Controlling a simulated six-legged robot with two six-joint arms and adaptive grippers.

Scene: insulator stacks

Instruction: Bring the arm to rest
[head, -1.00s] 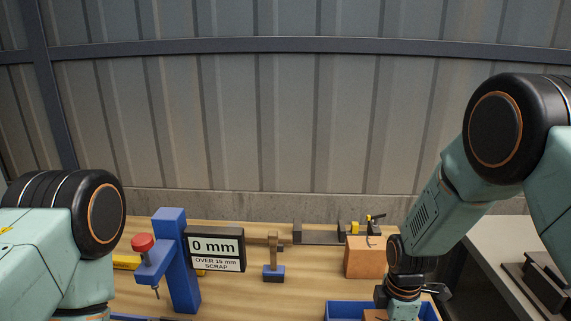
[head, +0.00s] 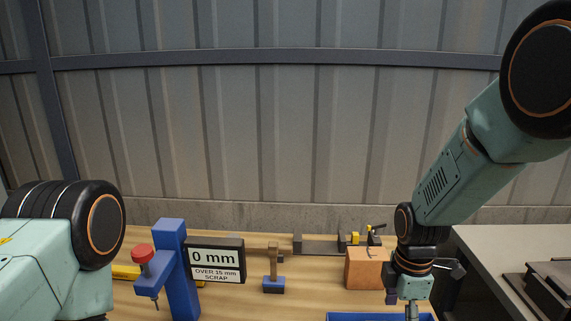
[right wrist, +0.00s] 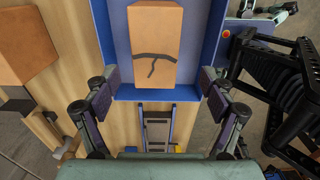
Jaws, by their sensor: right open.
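My right arm reaches down from the right in the head view, with my right gripper (head: 412,298) above the blue tray (head: 372,316) at the bottom edge. In the right wrist view my right gripper (right wrist: 160,92) has its two fingers wide apart with nothing between them. A tan block (right wrist: 154,40) with a dark branching crack mark lies in the blue tray (right wrist: 125,93), apart from the fingers. My left arm shows at the left of the head view; its gripper is out of view.
A blue stand (head: 177,270) with a red knob (head: 142,253) and a "0 mm" display (head: 216,261) stands on the wooden bench. A small blue-based post (head: 273,283), an orange-brown block (head: 366,268) and a clamp-like fixture (head: 320,246) are behind. A grey table (head: 490,250) is at right.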

